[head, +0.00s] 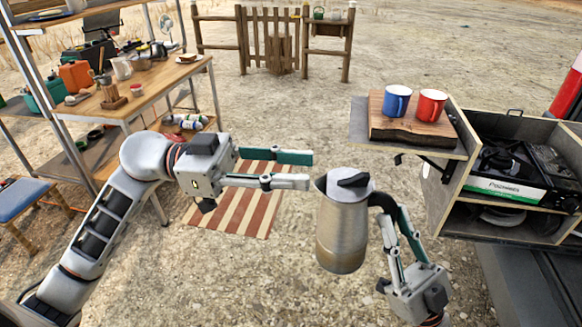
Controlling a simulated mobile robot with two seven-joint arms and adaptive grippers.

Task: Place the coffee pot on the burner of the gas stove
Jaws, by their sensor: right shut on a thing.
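The gas stove (508,193) sits in the wooden box at the right. Its black burner (503,160) shows bare, apart from the pot.
A blue mug (396,103) and a red mug (431,107) stand on a wooden board (402,131) on the side shelf left of the stove. A cluttered wooden table (165,77) stands at the left. A striped mat (236,205) lies on the ground.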

